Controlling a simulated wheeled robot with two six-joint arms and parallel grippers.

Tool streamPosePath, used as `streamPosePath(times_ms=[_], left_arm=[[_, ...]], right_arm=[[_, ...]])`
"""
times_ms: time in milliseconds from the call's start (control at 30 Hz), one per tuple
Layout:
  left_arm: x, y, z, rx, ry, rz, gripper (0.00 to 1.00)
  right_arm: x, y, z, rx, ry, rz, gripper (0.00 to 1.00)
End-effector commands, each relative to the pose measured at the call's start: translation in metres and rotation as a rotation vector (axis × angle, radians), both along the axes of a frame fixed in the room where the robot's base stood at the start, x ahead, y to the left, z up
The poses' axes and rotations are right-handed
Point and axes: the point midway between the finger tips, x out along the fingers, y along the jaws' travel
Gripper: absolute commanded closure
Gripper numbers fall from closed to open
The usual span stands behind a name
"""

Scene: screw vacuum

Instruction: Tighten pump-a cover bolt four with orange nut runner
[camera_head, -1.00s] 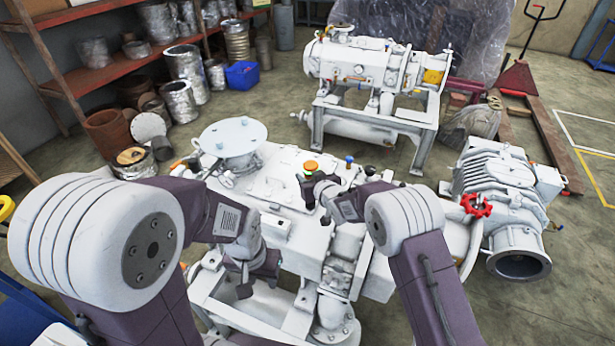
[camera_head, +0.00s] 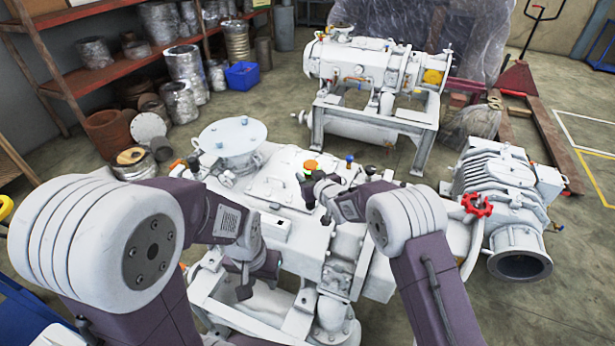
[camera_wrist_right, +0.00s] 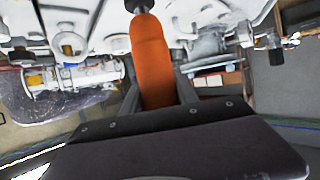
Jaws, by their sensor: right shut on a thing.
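The orange nut runner (camera_wrist_right: 152,60) is gripped by my right gripper (camera_wrist_right: 158,95) and runs up to a dark tip at the top of the right wrist view. In the head view its orange end (camera_head: 311,165) shows above my right gripper (camera_head: 312,188), over the flat cover (camera_head: 282,172) of the near white pump (camera_head: 305,255). Bolt four cannot be singled out, and whether the tip touches a bolt is hidden. My left gripper (camera_head: 245,288) hangs low in front of the near pump; its jaw opening is unclear.
A second white pump (camera_head: 365,65) stands on a frame behind. A loose pump unit (camera_head: 510,195) with a red handwheel (camera_head: 476,205) nearby lies right. Shelving (camera_head: 110,65), metal cans and a blue bin (camera_head: 242,75) are at left.

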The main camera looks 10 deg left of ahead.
Motion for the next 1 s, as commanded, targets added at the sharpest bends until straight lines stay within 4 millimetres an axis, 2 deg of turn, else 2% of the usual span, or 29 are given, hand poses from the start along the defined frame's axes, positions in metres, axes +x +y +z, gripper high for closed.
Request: streamPosePath(times_ms=[800,1000], left_arm=[[0.000,0.000,-0.012,0.000,0.000,0.000,0.64],[0.000,0.000,-0.013,0.000,0.000,0.000,0.64]], right_arm=[[0.001,0.000,-0.010,0.003,-0.004,0.000,1.00],[0.000,0.000,-0.007,0.002,-0.003,0.000,1.00]])
